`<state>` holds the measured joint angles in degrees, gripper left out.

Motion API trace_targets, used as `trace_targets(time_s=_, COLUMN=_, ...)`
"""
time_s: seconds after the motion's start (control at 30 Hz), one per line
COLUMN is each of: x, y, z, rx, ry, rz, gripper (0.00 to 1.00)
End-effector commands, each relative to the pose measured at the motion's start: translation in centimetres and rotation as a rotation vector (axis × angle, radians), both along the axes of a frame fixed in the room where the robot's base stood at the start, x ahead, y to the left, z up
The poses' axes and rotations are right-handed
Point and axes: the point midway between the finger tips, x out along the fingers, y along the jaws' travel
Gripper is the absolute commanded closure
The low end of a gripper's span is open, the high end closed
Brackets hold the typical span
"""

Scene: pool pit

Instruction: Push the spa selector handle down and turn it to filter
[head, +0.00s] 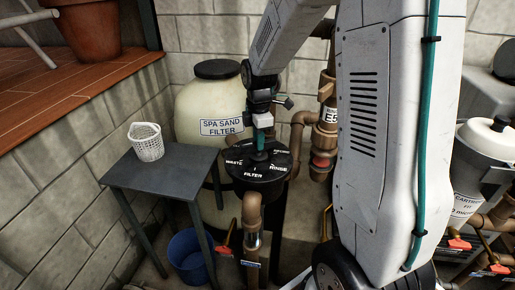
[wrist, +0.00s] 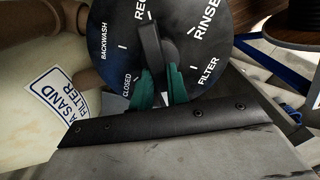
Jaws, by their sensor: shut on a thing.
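The spa selector is a round black dial (head: 270,172) with white labels on the pipework in front of the spa sand filter. In the wrist view the dial (wrist: 112,28) reads BACKWASH, CLOSED, FILTER, RINSE and a partly hidden REC label. Its black handle (wrist: 149,45) lies across the dial. The handle's near end sits between the CLOSED and FILTER labels, with the gripper covering the dial there. My gripper (wrist: 162,86) has green fingertips on both sides of this end and is shut on it. In the head view my gripper (head: 261,142) points down onto the dial.
The cream spa sand filter tank (head: 190,100) stands behind the dial. A grey table (head: 165,178) with a white basket (head: 147,142) is at left. A blue bucket (head: 190,255) and a red-handled valve (head: 226,240) are below. Brown pipes (head: 300,130) and a cartridge filter (head: 485,150) are at right.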

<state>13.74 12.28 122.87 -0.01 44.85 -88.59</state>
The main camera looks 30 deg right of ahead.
Motion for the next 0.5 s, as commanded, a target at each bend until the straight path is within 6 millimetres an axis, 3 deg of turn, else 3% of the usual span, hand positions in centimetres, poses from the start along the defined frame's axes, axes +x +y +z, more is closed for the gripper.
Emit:
trace_targets(time_s=0.17, x=0.01, y=0.02, z=-0.02, rx=0.0, ry=0.0, rz=0.137, gripper=1.0)
trace_targets(time_s=0.5, x=0.0, y=0.02, z=-0.01, rx=0.0, ry=0.0, rz=0.669, gripper=1.0)
